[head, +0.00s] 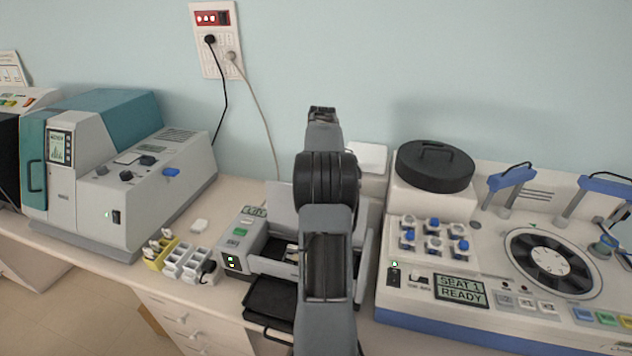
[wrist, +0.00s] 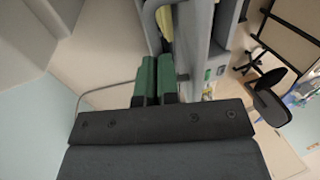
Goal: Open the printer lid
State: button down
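The printer (head: 240,245) is a small grey machine on the bench, with a display, a green button and a dark tray in front. My arm hides much of its middle and right side. A pale grey panel (head: 283,203) stands up at its back and looks like the lid in a raised position; the inside shows below it. My gripper (wrist: 157,62) shows in the wrist view with its green fingers side by side, almost touching, with nothing visible between them. Grey edges lie just beyond the fingertips; I cannot tell whether they touch. In the head view my arm hides the fingertips.
A teal-and-grey machine (head: 130,165) stands left. A yellow holder (head: 158,258) and white rack (head: 188,265) sit between it and the printer. A large stainer (head: 480,275) with a black round cover (head: 435,165) fills the right. Cables hang from the wall socket (head: 215,40).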

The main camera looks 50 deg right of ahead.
jog(key=f, duration=0.3)
jog(key=shift+s+a+f+g+y, duration=0.15)
jog(key=shift+s+a+g+y, duration=0.15)
jog(key=c, duration=1.6)
grip_release()
jog(key=o, duration=0.3)
jog(key=shift+w+d+r, duration=0.2)
jog(key=shift+d, duration=0.05)
jog(key=shift+o, duration=0.5)
jog(key=s+a+v, duration=0.1)
jog(key=v, duration=0.9)
jog(key=shift+w+r, duration=0.25)
jog(key=shift+r, duration=0.1)
jog(key=shift+s, duration=0.1)
